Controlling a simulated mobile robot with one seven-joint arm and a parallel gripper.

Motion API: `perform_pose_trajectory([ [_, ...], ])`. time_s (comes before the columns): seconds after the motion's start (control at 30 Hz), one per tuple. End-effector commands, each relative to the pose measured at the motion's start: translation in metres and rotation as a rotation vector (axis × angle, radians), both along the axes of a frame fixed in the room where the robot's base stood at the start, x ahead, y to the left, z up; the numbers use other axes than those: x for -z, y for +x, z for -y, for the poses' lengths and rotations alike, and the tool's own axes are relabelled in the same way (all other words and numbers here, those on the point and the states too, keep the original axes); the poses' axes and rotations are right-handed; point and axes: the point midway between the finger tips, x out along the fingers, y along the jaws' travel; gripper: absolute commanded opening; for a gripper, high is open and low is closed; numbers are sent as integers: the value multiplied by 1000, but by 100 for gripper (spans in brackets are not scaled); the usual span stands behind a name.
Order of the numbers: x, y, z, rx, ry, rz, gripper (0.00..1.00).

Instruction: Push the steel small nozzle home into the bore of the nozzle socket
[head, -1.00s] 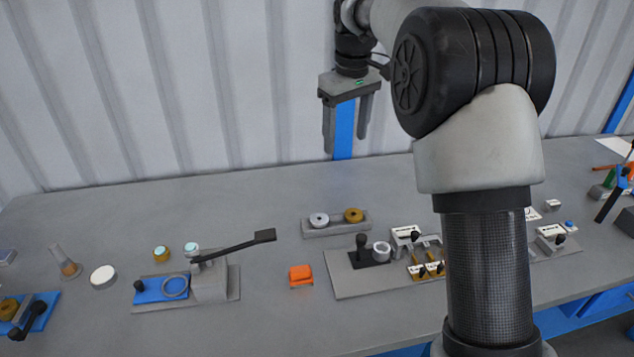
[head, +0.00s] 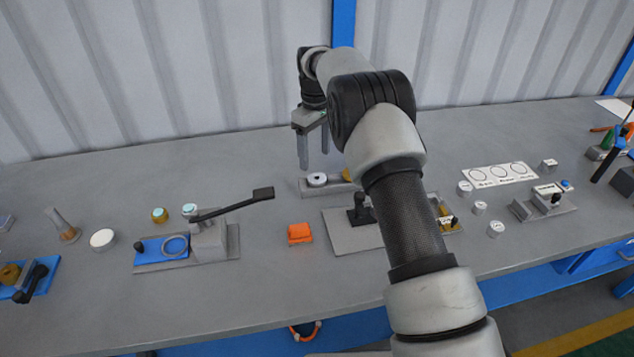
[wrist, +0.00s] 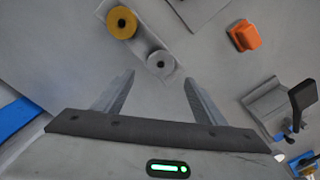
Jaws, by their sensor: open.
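The steel nozzle (head: 317,179), a round silvery piece with a dark centre hole, sits at the left end of a grey holder (head: 308,191). A brass piece (head: 347,174) sits beside it, partly behind my arm. My gripper (head: 314,160) is open and empty, above the holder with its fingers pointing down. In the wrist view the steel nozzle (wrist: 161,64) lies just beyond and between the open fingertips (wrist: 158,82), apart from them. I cannot tell for sure which part is the nozzle socket; a grey plate (head: 345,236) with a black clamp (head: 360,210) is partly hidden by my arm.
An orange block (head: 300,233) stands in front of the holder. A fixture with a long black lever (head: 235,204) reaches toward it from the left. Small labelled pieces (head: 480,208) and a white card (head: 499,173) lie to the right.

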Motion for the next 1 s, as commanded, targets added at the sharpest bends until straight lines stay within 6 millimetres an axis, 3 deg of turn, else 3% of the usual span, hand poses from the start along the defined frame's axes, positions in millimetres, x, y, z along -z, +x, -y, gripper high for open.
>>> perform_pose_trajectory([
  [0.27, 23, -1, 1, 0, 1, -1, 65],
  [0.6, 67, -6, 6, 0, 0, 0, 65],
  [0.87, 71, -6, 6, 0, 0, 1, 65],
  [1.0, 71, -6, 6, 0, 0, 1, 46],
])
